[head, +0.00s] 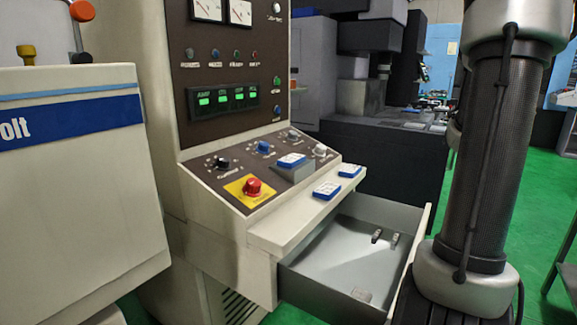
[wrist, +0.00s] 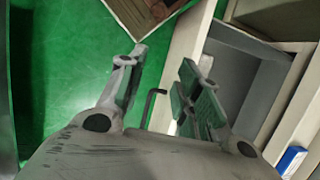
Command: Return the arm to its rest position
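My arm (head: 485,150) reaches down at the right of the head view, in front of the open drawer's right end. My gripper (wrist: 163,68) shows in the wrist view with its two fingers spread apart. A dark bent handle (wrist: 150,104) on the outside of the drawer front (wrist: 182,58) shows between the fingers; I cannot tell whether they touch it. Nothing is seen gripped. The head view does not show the fingers.
The drawer (head: 345,262) stands pulled out below the control panel, with several small items inside. Blue-and-white boxes (head: 327,190) lie on the ledge above. A red emergency button (head: 252,187) sits on the panel.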

